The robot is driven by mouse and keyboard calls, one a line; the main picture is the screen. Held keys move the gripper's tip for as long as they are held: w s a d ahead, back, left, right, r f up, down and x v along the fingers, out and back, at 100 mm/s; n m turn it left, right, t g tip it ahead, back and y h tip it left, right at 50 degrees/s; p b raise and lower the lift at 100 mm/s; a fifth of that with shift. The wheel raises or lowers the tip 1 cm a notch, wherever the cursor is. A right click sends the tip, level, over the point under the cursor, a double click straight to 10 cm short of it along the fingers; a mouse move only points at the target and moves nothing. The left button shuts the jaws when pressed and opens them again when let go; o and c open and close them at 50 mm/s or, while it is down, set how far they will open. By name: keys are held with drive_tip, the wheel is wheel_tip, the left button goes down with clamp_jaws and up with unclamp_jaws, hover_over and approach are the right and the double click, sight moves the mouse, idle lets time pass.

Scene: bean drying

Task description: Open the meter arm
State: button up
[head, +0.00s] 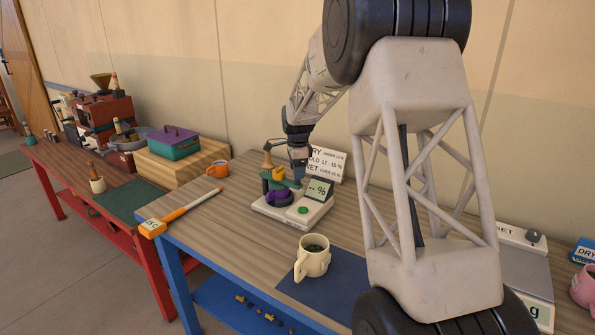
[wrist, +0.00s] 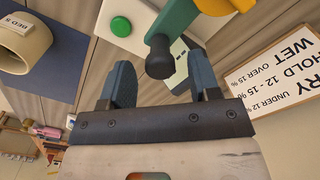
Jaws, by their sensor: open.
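The meter (head: 290,212) is a cream box on the wooden bench, with a display reading "-- %", a green button and a purple part. Its green arm (head: 285,183) lies across the top, low over the purple part. In the wrist view the green arm (wrist: 160,22) ends in a dark round knob (wrist: 160,60). My gripper (wrist: 162,68) is open, its two blue-grey fingers on either side of the knob in the picture; I cannot tell whether either touches. In the head view my gripper (head: 298,158) is small, just above the meter, and partly merges with it.
A sign (head: 327,165) stands behind the meter. An orange mug (head: 217,170) and an orange-handled tool (head: 185,212) are to the left. A scale (head: 525,262) is at right.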

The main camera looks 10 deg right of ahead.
drive_tip(key=shift+f, duration=0.25)
drive_tip(key=shift+c, duration=0.4)
clamp_jaws()
drive_tip(key=shift+w+d, duration=0.1)
